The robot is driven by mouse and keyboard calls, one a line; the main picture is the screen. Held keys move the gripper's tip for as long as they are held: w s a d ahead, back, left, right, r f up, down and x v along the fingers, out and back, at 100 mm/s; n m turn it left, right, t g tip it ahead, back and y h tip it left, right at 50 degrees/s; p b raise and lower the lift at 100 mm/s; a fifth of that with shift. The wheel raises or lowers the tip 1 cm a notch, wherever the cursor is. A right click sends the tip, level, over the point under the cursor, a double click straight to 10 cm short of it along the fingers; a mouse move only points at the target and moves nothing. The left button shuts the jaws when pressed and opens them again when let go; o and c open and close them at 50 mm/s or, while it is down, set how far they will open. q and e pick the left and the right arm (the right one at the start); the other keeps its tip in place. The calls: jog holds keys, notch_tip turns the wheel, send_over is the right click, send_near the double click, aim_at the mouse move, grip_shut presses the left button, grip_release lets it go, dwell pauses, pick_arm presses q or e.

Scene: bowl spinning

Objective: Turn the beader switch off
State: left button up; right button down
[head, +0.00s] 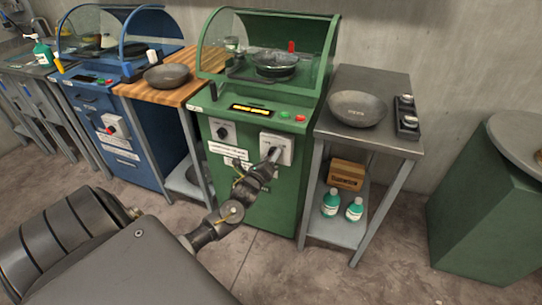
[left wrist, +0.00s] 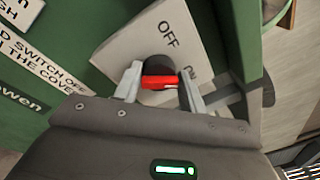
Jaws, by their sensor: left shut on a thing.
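The beader is a green machine (head: 265,200) with a clear curved hood, in the middle of the head view. Its switch sits on a pale plate (head: 287,143) on the front panel. In the left wrist view the plate (left wrist: 130,48) carries the word OFF and a second, partly hidden word. The switch has a dark round base and a red handle (left wrist: 160,82). My left gripper (head: 272,157) is at the plate, its two fingers on either side of the red handle and shut on it. In the head view my gripper hides most of the switch. My right gripper is not in view.
A metal side table (head: 375,80) with a grey bowl (head: 357,108) stands right of the machine. A blue machine (head: 112,130) and a wooden-topped table (head: 185,90) stand to the left. A green cabinet (head: 480,210) is at far right. Open floor lies in front.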

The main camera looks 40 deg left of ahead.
pick_arm(q)
jog(key=shift+d+f+n+y+p, duration=0.1)
jog(key=shift+n+y+p, duration=0.3)
jog(key=shift+n, duration=2.35)
jog(key=shift+a+f+n+y+p, duration=0.15)
jog(key=shift+n+p, duration=0.5)
jog(key=shift+n, duration=2.15)
jog(key=shift+d+f+n+y+p, duration=0.15)
jog(key=shift+n+y+p, duration=0.3)
jog(key=shift+n, duration=2.3)
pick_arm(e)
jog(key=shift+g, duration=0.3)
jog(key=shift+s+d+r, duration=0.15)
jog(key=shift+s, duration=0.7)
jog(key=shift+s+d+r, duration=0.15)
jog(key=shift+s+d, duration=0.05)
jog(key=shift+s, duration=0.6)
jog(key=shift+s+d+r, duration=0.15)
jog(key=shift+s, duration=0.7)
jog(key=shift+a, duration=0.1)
pick_arm(q)
jog(key=o, duration=0.9)
jog(key=shift+r, duration=0.1)
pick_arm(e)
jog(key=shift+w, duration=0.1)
